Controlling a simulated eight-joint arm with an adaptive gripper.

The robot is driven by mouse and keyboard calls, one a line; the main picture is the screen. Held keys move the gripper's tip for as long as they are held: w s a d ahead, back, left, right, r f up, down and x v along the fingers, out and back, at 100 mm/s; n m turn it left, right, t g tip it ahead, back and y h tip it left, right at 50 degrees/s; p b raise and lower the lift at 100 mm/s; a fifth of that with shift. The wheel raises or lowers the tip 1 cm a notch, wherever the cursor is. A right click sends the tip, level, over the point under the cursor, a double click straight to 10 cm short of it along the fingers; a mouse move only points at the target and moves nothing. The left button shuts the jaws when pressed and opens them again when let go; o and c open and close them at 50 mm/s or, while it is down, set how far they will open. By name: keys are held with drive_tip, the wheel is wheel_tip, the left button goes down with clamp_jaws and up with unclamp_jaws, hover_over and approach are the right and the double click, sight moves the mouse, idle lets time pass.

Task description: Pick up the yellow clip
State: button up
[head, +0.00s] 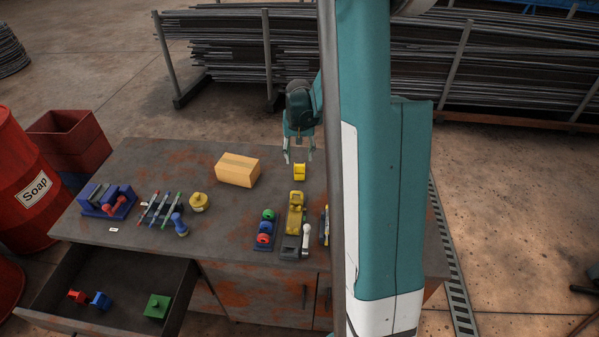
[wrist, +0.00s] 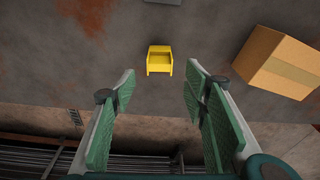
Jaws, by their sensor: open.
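The yellow clip (head: 300,171) lies on the rusty grey table (head: 150,250) near its far edge in the head view. It looks like a small open-sided block, and it also shows in the wrist view (wrist: 159,61), upper middle. My gripper (head: 299,158) is above the table's far side, just behind the clip in the head view. In the wrist view my gripper (wrist: 160,80) is open, with green-padded fingers wide apart and nothing between them. The clip is beyond the fingertips and apart from them.
A cardboard box (head: 237,170) lies left of the clip. A yellow tool (head: 296,212) and a holder with coloured knobs (head: 265,229) lie nearer the front. Pens (head: 158,208), a yellow pot (head: 199,202) and a blue rack (head: 106,200) are at left. An open drawer (head: 120,313) juts out.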

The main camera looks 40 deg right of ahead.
sight(299, 165)
drive_tip(key=shift+f, duration=0.15)
drive_tip(key=shift+w+d+f, duration=0.1)
drive_tip(key=shift+f, duration=1.05)
drive_tip(key=shift+w+d+f, duration=0.1)
drive_tip(key=shift+d+f, duration=0.05)
drive_tip(key=shift+f, duration=1.15)
drive_tip(key=shift+w+d+f, duration=0.1)
drive_tip(key=shift+f, duration=1.2)
drive_tip(key=c, duration=0.9)
